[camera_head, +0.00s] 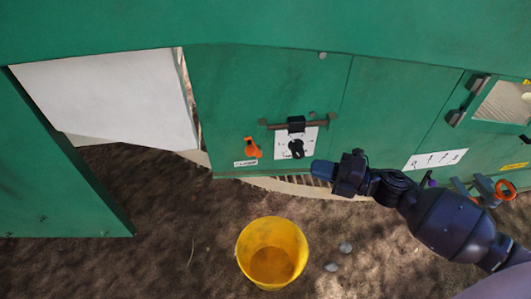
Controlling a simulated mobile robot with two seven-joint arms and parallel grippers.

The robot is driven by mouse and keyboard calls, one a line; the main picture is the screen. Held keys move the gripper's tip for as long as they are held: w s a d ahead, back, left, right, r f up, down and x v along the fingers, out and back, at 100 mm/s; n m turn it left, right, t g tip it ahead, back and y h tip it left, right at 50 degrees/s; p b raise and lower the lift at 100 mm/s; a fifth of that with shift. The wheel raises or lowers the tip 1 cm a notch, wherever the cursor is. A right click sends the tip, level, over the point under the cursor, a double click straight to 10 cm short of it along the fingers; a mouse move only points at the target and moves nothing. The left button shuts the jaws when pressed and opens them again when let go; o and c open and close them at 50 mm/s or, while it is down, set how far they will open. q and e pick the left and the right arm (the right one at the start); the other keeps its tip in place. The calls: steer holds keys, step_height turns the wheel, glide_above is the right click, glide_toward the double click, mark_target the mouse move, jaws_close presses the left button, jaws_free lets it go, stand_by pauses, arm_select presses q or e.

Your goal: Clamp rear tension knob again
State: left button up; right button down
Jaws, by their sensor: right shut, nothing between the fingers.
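A black knob (296,148) sits on a white plate on the green machine panel, below a dark horizontal bar with a black block (296,124). An orange lever (252,147) is to its left. I cannot tell which of these is the rear tension knob. My right gripper (318,170) is shut and empty, just to the lower right of the black knob and apart from it in the picture. My left gripper is not in view.
A yellow bucket (271,252) stands on the ground below the panel. Small stones (345,248) lie to its right. An orange ring handle (505,190) is at the right. A white panel (110,98) and green wall (60,170) are at the left.

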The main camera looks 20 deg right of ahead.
mark_target(254, 154)
arm_select(q)
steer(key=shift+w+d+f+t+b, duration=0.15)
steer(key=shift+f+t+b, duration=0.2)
steer(key=shift+b, duration=0.8)
arm_select(e)
steer(key=x, duration=1.3)
steer(key=shift+a, duration=0.2)
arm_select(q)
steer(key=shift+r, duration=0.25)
arm_select(e)
steer(key=shift+w+r, duration=0.1)
steer(key=shift+w, duration=0.1)
